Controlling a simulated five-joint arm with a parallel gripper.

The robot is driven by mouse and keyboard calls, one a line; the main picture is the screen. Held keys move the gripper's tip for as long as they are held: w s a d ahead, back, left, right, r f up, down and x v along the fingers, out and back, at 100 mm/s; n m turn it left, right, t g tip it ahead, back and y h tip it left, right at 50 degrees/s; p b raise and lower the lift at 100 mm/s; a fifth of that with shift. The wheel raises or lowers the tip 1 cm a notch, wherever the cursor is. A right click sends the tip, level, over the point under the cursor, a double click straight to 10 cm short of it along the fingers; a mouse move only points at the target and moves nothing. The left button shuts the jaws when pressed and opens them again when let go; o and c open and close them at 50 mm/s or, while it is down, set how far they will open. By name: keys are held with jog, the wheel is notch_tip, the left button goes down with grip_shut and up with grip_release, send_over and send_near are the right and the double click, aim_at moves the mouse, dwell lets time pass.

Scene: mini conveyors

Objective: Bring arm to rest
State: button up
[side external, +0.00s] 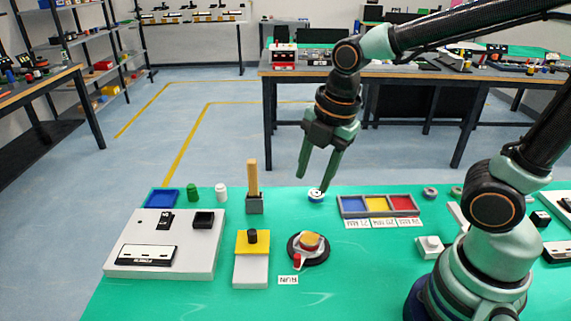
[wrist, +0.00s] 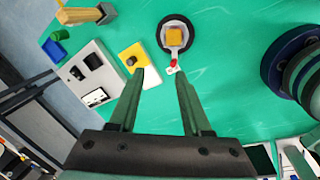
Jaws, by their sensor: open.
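My gripper (side external: 315,182) hangs above the green table in the side external view, its two green fingers pointing down and spread apart. Nothing shows between the fingers. A small white and blue round piece (side external: 316,195) stands on the table just below the fingertips in that view; I cannot tell the gap. In the wrist view my gripper (wrist: 161,75) is also open and empty. A round dark turntable (wrist: 176,36) with an orange-yellow block on it lies beyond the fingertips; it also shows in the side external view (side external: 322,258).
A grey-white control box (side external: 120,255) and a yellow and white block (side external: 252,272) stand at the left. A wooden post (side external: 252,178) rises behind them. A tray (side external: 345,212) with blue, yellow and red compartments lies right of centre. The front middle of the green table (side external: 370,290) is clear.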

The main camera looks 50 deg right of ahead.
jog(key=s+d+r+m+t, duration=0.1)
jog(key=d+r+m+t, duration=0.2)
jog(key=m, duration=1.6)
notch_tip(320, 180, up, 2)
jog(key=shift+s+d+r+m, duration=0.15)
jog(key=shift+d+m, duration=0.25)
jog(key=shift+d, duration=0.85)
